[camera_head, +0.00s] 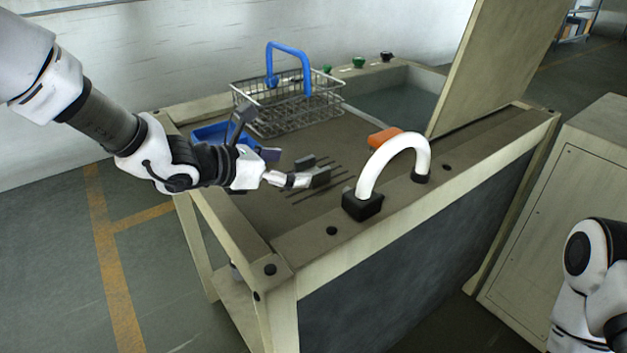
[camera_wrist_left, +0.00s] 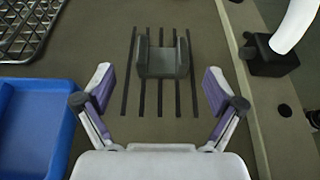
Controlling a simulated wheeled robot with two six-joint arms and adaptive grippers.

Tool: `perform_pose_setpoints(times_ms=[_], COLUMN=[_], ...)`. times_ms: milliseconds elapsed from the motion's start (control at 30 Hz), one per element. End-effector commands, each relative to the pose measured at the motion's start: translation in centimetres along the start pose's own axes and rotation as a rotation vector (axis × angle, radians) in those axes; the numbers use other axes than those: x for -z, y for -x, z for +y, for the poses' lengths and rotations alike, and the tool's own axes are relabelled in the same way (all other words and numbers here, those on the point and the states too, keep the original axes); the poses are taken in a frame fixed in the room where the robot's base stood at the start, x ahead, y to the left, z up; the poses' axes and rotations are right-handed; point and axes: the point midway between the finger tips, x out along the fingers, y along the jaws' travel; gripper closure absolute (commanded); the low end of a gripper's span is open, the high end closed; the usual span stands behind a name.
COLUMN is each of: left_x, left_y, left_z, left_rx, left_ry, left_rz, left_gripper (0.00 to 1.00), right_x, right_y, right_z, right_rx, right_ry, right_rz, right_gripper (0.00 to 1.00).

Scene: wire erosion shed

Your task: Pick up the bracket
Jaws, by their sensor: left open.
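In the head view the bracket (camera_head: 320,177) shows just beyond the lower finger. My left gripper (camera_head: 274,148) is open and empty, its fingers spread wide. In the left wrist view the left gripper (camera_wrist_left: 158,82) has one finger to each side of the bracket's line, short of it and apart from it. My right gripper is out of view.
A blue tray (camera_wrist_left: 38,128) lies left of the gripper, with a wire basket (camera_head: 290,110) with a blue handle behind it. A white arched handle (camera_head: 393,155) on black feet stands right of the bracket. An orange object (camera_head: 384,137) lies behind it. A raised panel (camera_head: 490,65) stands at the back right.

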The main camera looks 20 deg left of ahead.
Motion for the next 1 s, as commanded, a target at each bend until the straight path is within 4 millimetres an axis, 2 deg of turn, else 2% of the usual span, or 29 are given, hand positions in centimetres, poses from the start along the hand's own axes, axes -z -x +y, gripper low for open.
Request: perform_pose_setpoints(times_ms=[300,400,567,667,800,833,867,900,1000], left_x=[0.1,0.0,-0.1,-0.1,0.0,0.0,0.0,-0.1,-0.1], left_y=[-5.1,-5.8,-5.8,-5.8,-5.8,-5.8,-5.8,-5.8,-5.8], left_z=[-0.3,-0.3,-0.3,-0.3,-0.3,-0.3,-0.3,-0.3,-0.3], left_rx=[0.002,0.001,0.001,0.001,0.001,0.001,0.001,0.001,0.001], left_ry=[-0.004,-0.001,0.000,0.000,-0.001,-0.001,-0.001,-0.001,-0.001], left_rz=[0.002,-0.001,-0.001,-0.001,-0.001,-0.001,-0.001,-0.003,-0.002], left_gripper=[0.06,0.06,0.06,0.38,0.88,0.93,0.93,1.00,1.00], right_x=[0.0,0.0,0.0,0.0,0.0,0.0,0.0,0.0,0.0], right_y=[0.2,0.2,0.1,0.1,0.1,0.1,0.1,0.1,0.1], right_z=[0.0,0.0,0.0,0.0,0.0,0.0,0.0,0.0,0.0], right_rx=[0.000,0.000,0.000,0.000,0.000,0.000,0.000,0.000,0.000], right_ry=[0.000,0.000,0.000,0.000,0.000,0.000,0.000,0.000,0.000], right_rz=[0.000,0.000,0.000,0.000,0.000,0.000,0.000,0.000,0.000], right_gripper=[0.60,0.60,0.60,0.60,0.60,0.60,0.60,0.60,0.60])
